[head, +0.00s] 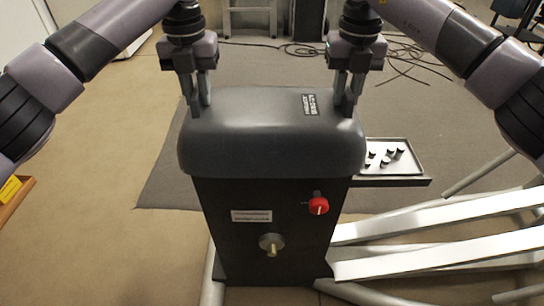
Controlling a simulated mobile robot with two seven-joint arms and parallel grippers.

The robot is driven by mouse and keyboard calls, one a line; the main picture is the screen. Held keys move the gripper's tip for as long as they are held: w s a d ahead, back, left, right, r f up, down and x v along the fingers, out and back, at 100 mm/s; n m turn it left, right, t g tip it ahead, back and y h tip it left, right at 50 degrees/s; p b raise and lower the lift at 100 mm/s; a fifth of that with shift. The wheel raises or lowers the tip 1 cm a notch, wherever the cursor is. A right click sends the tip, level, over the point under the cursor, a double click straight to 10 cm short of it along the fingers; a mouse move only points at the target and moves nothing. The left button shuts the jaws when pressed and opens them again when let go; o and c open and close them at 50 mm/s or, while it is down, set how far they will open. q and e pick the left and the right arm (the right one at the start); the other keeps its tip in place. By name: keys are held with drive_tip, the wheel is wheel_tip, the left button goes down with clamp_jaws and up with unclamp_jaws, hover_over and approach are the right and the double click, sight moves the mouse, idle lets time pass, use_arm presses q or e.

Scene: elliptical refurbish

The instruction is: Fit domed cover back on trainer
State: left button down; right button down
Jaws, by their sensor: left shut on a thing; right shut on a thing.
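The domed cover (265,130) is dark grey with rounded edges and a small label at its top right. It sits at the top of the black trainer body (263,210); from this view I cannot tell whether it is fully seated. My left gripper (200,103) points down and is shut on the cover's back left edge. My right gripper (345,105) points down and is shut on its back right edge. The fingertips are partly hidden by the cover. The trainer's front carries a red knob (318,205), a pale metal knob (271,244) and a white label.
A black tray (425,180) with several small dark parts is right of the trainer. Silver rails (430,220) run out to the right. Cables (400,60) lie on the floor behind. An orange-brown edge with a yellow tag (10,189) is at far left.

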use_arm(q)
drive_tip(key=shift+a+f+b, duration=0.2)
drive_tip(key=shift+f+b, duration=0.15)
drive_tip(key=shift+f, duration=0.2)
use_arm(e)
drive_tip(key=shift+d+f, duration=0.15)
drive_tip(key=shift+f, duration=0.4)
use_arm(q)
drive_tip(key=c, duration=1)
unclamp_jaws()
use_arm(e)
drive_tip(key=c, duration=1)
unclamp_jaws()
use_arm(q)
drive_tip(key=shift+d, duration=0.1)
drive_tip(key=shift+r, duration=0.15)
use_arm(e)
drive_tip(key=shift+r, duration=0.1)
use_arm(q)
wheel_tip(320, 180, up, 12)
use_arm(e)
wheel_tip(320, 180, up, 12)
use_arm(q)
drive_tip(key=shift+s+f, duration=0.1)
drive_tip(key=shift+f, duration=0.1)
use_arm(e)
drive_tip(key=shift+s, duration=0.1)
